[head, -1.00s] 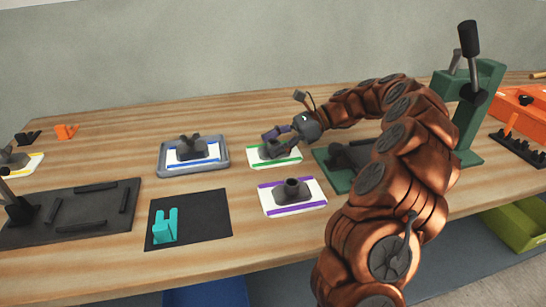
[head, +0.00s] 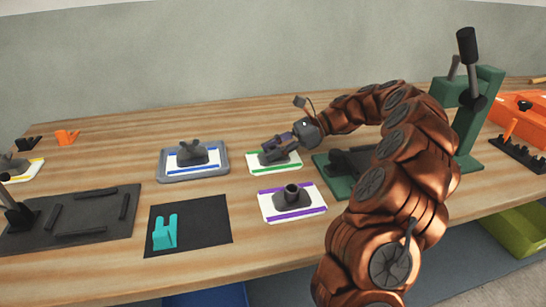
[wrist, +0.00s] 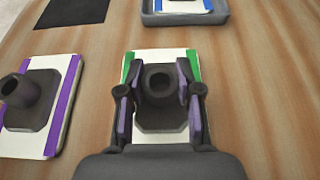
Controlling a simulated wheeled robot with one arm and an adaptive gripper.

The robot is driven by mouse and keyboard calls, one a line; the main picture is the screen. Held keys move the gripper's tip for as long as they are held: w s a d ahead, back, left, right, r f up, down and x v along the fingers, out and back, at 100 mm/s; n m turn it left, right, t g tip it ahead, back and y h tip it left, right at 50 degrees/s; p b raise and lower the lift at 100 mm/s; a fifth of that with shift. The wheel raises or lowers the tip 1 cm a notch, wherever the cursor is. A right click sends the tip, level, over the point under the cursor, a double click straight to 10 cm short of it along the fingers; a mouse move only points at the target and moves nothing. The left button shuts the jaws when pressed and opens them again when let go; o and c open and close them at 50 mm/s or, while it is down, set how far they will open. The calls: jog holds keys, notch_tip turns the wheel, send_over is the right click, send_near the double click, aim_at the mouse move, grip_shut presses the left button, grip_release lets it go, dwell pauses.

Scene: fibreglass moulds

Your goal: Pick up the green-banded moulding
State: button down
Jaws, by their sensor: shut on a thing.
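The green-banded moulding is a white card with green edge bands (head: 290,165) carrying a dark grey moulded part with a round hollow boss. It lies on the wooden table, right of the blue-banded one. In the wrist view the grey part (wrist: 160,118) sits between the fingers, with the boss upright and its opening towards the camera. My gripper (wrist: 159,85) is shut on the grey part, one purple-padded finger on each side of the boss. In the head view my gripper (head: 270,148) hides some of the part. The moulding appears to rest at table level.
A purple-banded moulding (head: 310,200) lies close in front, and a blue-banded one (head: 212,154) sits in a grey tray (head: 220,170) to the left. A green press (head: 468,150) stands right. A black mat (head: 210,230) holds a turquoise piece (head: 165,233).

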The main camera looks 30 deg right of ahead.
notch_tip(320, 180, up, 10)
jog(key=p, duration=0.1)
dwell(0.4)
